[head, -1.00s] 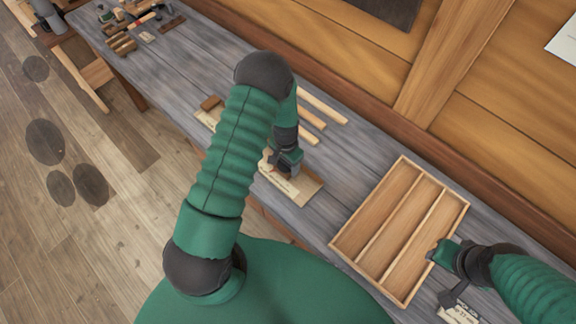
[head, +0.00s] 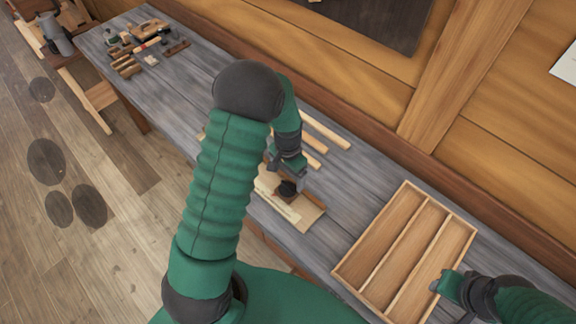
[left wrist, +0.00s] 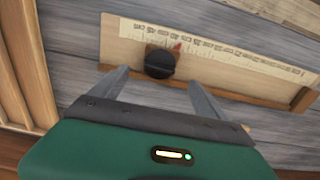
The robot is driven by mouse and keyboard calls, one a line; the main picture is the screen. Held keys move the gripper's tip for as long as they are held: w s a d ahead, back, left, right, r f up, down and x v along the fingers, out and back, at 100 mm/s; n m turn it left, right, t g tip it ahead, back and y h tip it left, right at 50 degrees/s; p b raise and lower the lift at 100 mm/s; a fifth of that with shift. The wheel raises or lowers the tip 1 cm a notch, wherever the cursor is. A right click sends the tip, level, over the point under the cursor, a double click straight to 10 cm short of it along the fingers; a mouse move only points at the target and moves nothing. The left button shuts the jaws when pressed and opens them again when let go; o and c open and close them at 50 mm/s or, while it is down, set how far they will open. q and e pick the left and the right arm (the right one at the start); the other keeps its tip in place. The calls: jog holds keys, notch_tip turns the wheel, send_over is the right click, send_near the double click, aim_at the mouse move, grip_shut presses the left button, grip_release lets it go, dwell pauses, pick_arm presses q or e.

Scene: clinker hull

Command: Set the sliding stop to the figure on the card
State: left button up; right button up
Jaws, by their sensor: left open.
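The sliding stop (head: 289,189) is a block with a round black knob on a pale board (head: 307,216) at the bench's near edge. In the left wrist view the stop (left wrist: 160,63) stands by a printed scale strip (left wrist: 215,52), with a small red mark beside it. My left gripper (head: 288,174) is open above the board. In the left wrist view its fingertips (left wrist: 156,82) are spread either side of the knob's near side, without visible contact. My right gripper (head: 441,285) is at the tray's right side; its jaws are unclear.
A wooden tray (head: 471,232) with long compartments stands right of the board. Several wooden strips (head: 326,131) lie behind my left gripper. Tools and small blocks (head: 148,32) lie at the bench's far end. Bare bench lies between the board and tray.

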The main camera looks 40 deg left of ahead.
pick_arm(q)
notch_tip(320, 180, up, 8)
jog(key=b, duration=0.1)
dwell(0.4)
